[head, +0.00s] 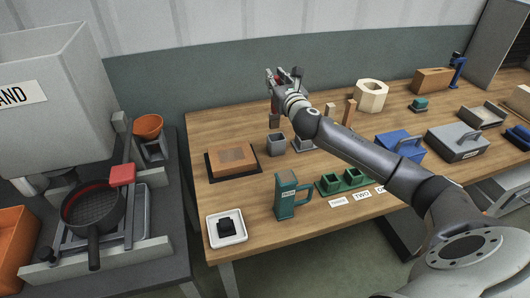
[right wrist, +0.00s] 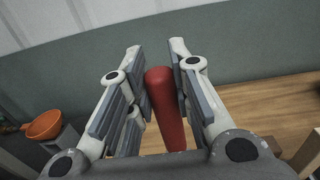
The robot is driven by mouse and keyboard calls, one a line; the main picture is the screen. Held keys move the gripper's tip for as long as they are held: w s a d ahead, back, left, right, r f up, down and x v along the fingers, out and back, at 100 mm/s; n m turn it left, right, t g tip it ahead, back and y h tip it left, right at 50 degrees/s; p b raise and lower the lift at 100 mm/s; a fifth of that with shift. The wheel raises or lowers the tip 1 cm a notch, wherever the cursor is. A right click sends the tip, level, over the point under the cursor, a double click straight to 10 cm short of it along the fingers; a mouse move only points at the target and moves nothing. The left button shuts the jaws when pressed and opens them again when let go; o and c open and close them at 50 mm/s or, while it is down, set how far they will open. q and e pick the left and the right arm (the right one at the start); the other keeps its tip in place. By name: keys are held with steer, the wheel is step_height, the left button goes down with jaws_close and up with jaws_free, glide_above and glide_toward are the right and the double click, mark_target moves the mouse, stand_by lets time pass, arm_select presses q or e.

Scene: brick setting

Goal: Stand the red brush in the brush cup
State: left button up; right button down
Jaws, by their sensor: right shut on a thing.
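My right gripper (head: 285,76) is above the back part of the wooden table, shut on the red brush. In the right wrist view, the brush's red handle (right wrist: 166,108) stands between the fingers of the right gripper (right wrist: 160,75). In the head view only a little red shows between the fingers, and a dark brown end (head: 274,119) shows below them. A small grey square cup (head: 276,146), which looks like the brush cup, stands on the table below and nearer than the gripper. The brush appears apart from it. My left gripper is not in view.
My right forearm hides part of the table. Near the cup are a brown block on a dark tray (head: 233,160), a teal mug (head: 286,196) and a green holder (head: 343,181). A cream hexagonal ring (head: 371,96) and a blue box (head: 399,149) stand right. The back left tabletop is clear.

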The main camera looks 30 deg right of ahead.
steer(key=f, duration=0.3)
steer(key=d+f, duration=0.1)
steer(key=f, duration=0.3)
steer(key=shift+d, duration=0.2)
step_height(320, 180, down, 3)
steer(key=shift+a+f+b, duration=0.1)
steer(key=shift+a+b, duration=0.05)
steer(key=shift+b, duration=0.4)
steer(key=shift+f, duration=0.1)
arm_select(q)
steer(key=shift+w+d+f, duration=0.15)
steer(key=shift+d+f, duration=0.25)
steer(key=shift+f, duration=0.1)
arm_select(e)
steer(key=shift+f, duration=0.15)
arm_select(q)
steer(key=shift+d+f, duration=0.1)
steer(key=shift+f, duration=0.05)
arm_select(e)
steer(key=c, duration=1.3)
jaws_free()
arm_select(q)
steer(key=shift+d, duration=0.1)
